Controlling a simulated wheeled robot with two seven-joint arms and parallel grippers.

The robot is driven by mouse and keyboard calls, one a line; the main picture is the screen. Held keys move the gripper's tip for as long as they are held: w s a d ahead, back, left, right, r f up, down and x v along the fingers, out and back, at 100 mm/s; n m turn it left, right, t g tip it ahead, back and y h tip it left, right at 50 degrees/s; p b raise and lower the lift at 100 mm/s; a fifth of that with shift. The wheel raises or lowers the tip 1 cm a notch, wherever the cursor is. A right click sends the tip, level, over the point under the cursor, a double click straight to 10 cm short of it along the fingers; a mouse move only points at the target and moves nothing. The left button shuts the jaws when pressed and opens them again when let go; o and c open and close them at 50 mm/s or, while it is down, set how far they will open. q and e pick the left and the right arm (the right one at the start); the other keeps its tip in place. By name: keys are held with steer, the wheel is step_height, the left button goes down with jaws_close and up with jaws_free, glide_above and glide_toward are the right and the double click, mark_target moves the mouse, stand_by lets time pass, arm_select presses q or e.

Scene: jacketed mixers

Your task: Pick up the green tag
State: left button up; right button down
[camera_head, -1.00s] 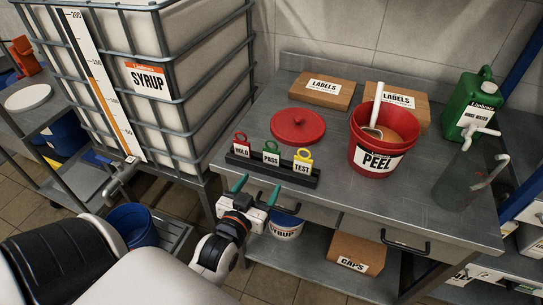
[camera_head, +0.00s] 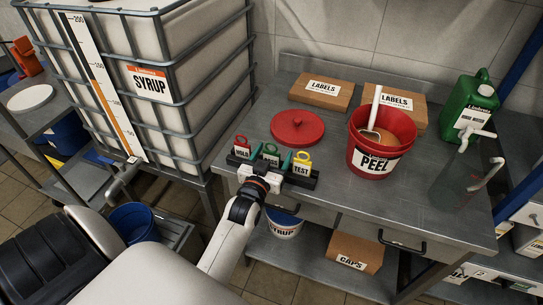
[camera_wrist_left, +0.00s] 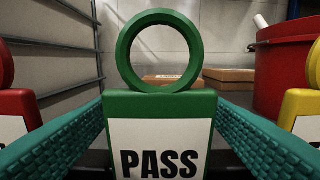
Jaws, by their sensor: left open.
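The green tag (camera_head: 270,152) reads PASS and has a ring on top. It stands in a dark rack (camera_head: 308,183) on the steel table, between the red HOLD tag (camera_head: 242,147) and the yellow TEST tag (camera_head: 301,164). My left gripper (camera_head: 270,160) is open, its teal fingers on either side of the green tag. In the left wrist view the green tag (camera_wrist_left: 160,125) is upright and centred between the fingers, with gaps showing at both sides. The lower part of the tag is out of that view. My right gripper is not in view.
A red lid (camera_head: 298,127) lies behind the rack. A red PEEL bucket (camera_head: 375,158) with a scoop, LABELS boxes (camera_head: 320,91), a green jug (camera_head: 473,108) and a clear jug (camera_head: 455,185) stand farther back and right. The SYRUP tank (camera_head: 150,90) is at left.

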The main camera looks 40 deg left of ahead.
arm_select(q)
steer(key=shift+w+a, duration=0.15)
steer(key=shift+w, duration=0.35)
steer(key=shift+s, duration=0.1)
steer(key=c, duration=1)
steer(key=shift+r, duration=5.05)
steer(key=shift+c, duration=0.3)
